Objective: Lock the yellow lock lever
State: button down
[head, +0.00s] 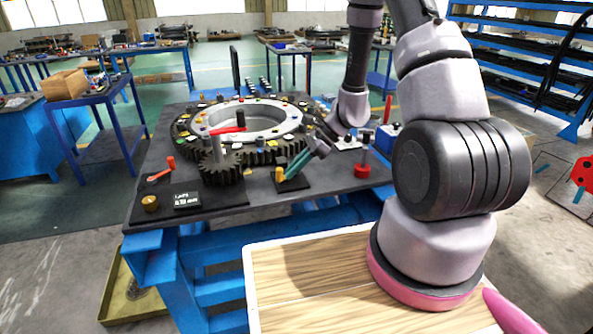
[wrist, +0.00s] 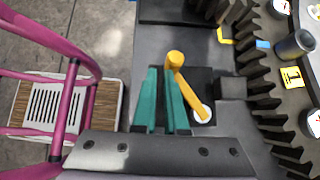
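The yellow lock lever shows in the wrist view as an arm (wrist: 190,95) with a round knob (wrist: 175,60) at its upper end. Its lower end lies by a white round spot on a dark base plate. In the head view a short yellow piece of it (head: 279,174) shows on the small dark plate at the table's front. My gripper (wrist: 161,72) has teal fingers with a narrow gap between them and nothing seen in it. It is just left of the knob in the wrist view; I cannot tell whether they touch. In the head view my gripper (head: 287,177) is beside the yellow piece.
A large dark gear ring (head: 270,155) and a smaller gear (head: 220,168) stand left of and behind the lever. A red-handled lever (head: 160,173), a brass knob (head: 150,203) and a red-based post (head: 362,170) are on the same dark table (head: 240,205).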

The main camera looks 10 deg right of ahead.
jog(key=shift+w+a, duration=0.15)
jog(key=shift+a, duration=0.65)
jog(key=shift+w, duration=0.1)
jog(key=shift+d, duration=0.15)
